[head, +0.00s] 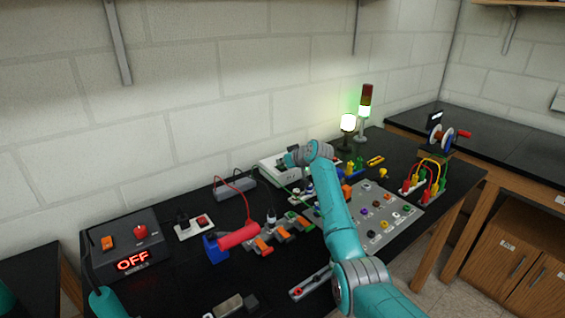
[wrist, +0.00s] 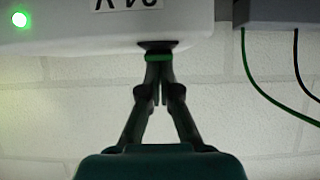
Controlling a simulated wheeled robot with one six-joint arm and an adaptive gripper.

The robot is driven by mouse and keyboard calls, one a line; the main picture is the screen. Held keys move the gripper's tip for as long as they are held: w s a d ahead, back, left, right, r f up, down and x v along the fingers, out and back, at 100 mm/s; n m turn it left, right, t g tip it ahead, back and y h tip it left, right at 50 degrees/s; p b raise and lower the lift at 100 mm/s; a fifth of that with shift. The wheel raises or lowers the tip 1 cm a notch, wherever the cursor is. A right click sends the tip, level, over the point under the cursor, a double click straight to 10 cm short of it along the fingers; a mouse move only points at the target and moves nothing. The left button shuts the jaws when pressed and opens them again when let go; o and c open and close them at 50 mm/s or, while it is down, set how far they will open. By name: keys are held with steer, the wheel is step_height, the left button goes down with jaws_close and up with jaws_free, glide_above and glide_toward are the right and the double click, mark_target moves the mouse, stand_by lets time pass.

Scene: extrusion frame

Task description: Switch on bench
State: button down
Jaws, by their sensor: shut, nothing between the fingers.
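The black bench (head: 165,290) carries a black control box (head: 128,248) at the left. It has an orange switch (head: 107,243), a red knob (head: 140,231) and a red display reading OFF (head: 133,260). My gripper (head: 289,160) is at a white box (head: 270,168) near the wall. In the wrist view, my gripper (wrist: 157,62) is shut and empty, its fingertips at a dark opening with a green part (wrist: 158,57) on the white box's edge (wrist: 90,45). I cannot tell whether they touch. A green light (wrist: 19,19) glows on that box.
A signal tower (head: 365,110) is lit green beside a glowing lamp (head: 348,123). A grey button panel (head: 370,215), a red-handled tool (head: 238,236), orange-levered clamps (head: 283,236) and a power strip (head: 234,188) with cables crowd the bench. My arm crosses above the middle.

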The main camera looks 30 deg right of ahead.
steer(key=shift+s+f, duration=0.15)
steer(key=shift+s, duration=0.05)
steer(key=shift+s+f, duration=0.25)
steer(key=shift+s, duration=0.45)
